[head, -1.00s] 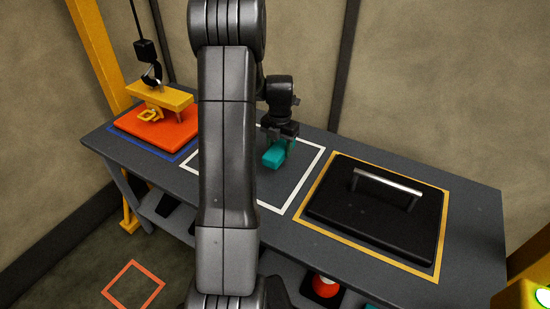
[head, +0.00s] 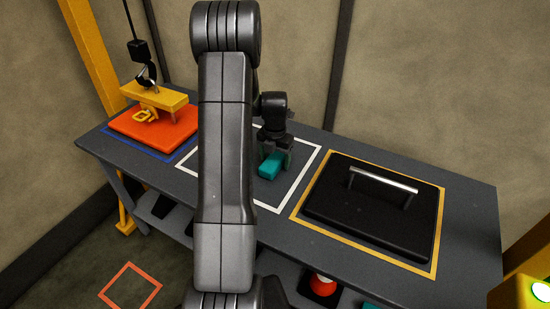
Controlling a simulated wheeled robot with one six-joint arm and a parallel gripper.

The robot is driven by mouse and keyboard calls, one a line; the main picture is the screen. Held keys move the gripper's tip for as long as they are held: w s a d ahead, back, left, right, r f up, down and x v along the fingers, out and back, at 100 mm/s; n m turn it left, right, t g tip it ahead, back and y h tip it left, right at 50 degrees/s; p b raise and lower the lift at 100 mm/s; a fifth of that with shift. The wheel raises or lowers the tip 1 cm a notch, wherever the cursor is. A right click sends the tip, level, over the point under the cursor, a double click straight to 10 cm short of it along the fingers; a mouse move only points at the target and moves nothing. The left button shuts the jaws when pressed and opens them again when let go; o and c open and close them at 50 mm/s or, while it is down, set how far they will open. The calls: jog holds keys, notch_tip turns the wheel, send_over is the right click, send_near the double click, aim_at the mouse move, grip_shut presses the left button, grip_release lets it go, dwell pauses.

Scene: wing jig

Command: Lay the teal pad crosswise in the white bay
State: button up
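The teal pad (head: 269,165) is a small block inside the white bay (head: 304,176), a white outline on the grey bench. My gripper (head: 276,155) is above and around the pad, with its fingers at the pad's sides, and appears shut on it. The pad is very low over the bay or touching the bench; I cannot tell which. Its left end is close to my arm. My arm hides the left middle of the white outline.
Right of the bay, a black case (head: 368,208) with a silver handle fills a yellow outline. At left, an orange plate (head: 155,127) sits in a blue outline under a yellow hoist beam (head: 153,97) and hook. Bare bench shows around the pad inside the white outline.

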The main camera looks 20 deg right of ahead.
aim_at(275, 158)
jog(key=shift+r, duration=0.15)
notch_tip(275, 158, up, 12)
jog(key=shift+p, duration=0.3)
dwell(0.6)
